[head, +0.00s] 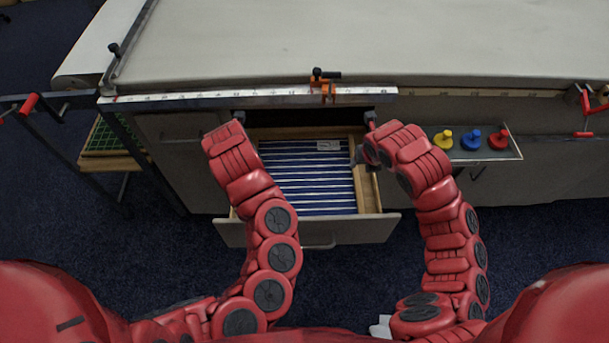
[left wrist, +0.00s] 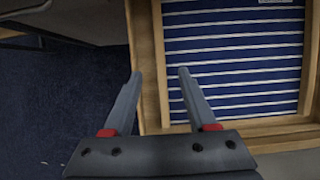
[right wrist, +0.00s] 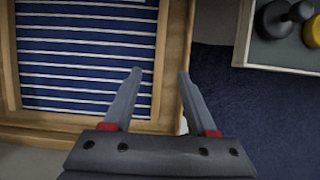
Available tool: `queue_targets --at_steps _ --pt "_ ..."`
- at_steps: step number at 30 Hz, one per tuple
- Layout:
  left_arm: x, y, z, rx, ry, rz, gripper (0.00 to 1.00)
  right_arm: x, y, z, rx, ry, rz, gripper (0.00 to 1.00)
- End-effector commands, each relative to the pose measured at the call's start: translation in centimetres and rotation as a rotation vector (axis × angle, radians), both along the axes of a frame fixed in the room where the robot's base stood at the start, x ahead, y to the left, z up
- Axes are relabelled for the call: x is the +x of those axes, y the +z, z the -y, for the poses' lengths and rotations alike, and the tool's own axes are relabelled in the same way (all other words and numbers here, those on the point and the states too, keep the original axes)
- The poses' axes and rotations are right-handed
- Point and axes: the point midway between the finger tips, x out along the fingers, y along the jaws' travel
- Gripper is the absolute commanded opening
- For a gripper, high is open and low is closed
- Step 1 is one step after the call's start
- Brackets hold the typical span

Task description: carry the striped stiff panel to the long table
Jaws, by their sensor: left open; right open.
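The striped panel (head: 308,180), blue with white stripes, lies flat in an open wooden drawer (head: 371,190) under the long table (head: 330,45). It also shows in the left wrist view (left wrist: 235,60) and the right wrist view (right wrist: 85,60). My left gripper (left wrist: 160,72) is open and empty over the drawer's left side wall, one finger over the panel side and one outside. My right gripper (right wrist: 160,72) is open and empty over the right side wall, likewise one finger on each side. In the head view my left gripper is mostly hidden by its arm.
A ruler rail (head: 250,97) with an orange clamp (head: 322,84) runs along the table's front edge. A shelf at right holds yellow (head: 443,139), blue (head: 471,140) and red (head: 498,138) knobbed pieces. A green grid item (head: 105,137) sits at left. The visible tabletop is mostly clear.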

Motion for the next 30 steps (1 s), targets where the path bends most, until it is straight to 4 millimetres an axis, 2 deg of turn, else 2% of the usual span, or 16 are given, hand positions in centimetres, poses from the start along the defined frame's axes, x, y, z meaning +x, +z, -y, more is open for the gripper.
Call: queue_targets --at_steps 9,15,21,30 --pt "2.1 -5.0 -0.1 -0.001 0.000 -0.001 0.57 2.0 -5.2 -0.1 0.000 -0.002 -0.005 0.57" --pt "3.3 -7.7 -0.2 0.002 0.000 0.003 0.57 3.3 -7.8 -0.2 0.001 -0.001 0.001 0.57" --pt "4.0 -9.4 -0.2 0.001 0.000 0.002 0.57 4.0 -9.4 -0.3 0.003 0.000 0.001 0.57" --pt "4.2 -10.0 -0.1 -0.001 0.001 0.003 0.57 4.2 -10.0 -0.2 0.001 -0.001 0.003 0.57"
